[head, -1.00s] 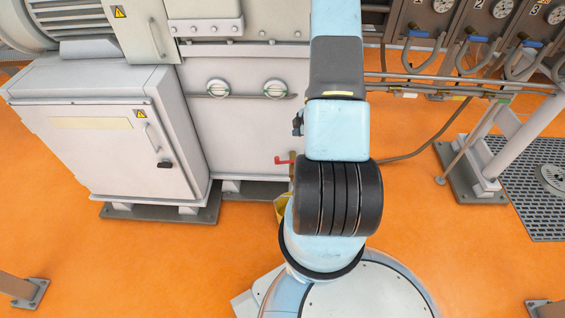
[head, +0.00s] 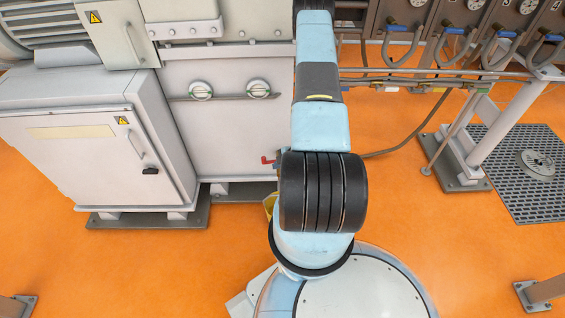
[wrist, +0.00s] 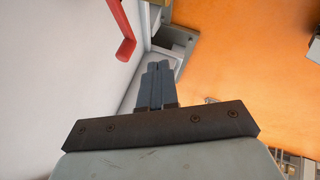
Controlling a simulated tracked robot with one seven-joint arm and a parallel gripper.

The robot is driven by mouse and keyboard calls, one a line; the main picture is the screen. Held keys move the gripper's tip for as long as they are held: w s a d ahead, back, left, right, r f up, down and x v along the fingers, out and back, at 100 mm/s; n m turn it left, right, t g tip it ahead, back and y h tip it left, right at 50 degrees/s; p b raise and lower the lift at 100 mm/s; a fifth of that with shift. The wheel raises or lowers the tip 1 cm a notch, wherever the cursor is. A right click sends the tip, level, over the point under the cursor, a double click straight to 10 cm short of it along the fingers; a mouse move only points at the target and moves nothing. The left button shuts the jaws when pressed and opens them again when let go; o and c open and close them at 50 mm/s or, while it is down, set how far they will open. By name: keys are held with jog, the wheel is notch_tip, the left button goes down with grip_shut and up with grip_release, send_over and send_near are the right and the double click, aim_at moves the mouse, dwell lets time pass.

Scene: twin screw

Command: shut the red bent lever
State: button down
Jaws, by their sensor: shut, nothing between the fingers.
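The red bent lever (wrist: 124,30) shows in the upper left of the wrist view, in front of a pale machine wall. Its bent end hangs above and to the left of my fingertips, apart from them. In the head view only a small red part of the lever (head: 267,161) shows, left of my arm; the rest is hidden behind the arm. My gripper (wrist: 158,68) is shut and empty, its two dark fingers together. My arm hides the gripper in the head view.
The pale machine panel (head: 225,140) with two round knobs stands left of my arm. A grey cabinet (head: 80,160) stands further left. A cable and pipes (head: 430,78) run to the right. Orange floor (head: 400,225) is open at the right.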

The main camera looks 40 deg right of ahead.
aim_at(269, 161)
jog(key=shift+w+a+f, duration=0.1)
jog(key=shift+w+f, duration=0.5)
jog(key=shift+w, duration=0.45)
jog(key=shift+w+a+f, duration=0.1)
jog(key=shift+w+f, duration=0.45)
jog(key=shift+w, duration=0.5)
jog(key=shift+w+a+f, duration=0.1)
jog(key=shift+w+f, duration=0.5)
jog(key=shift+w, duration=0.45)
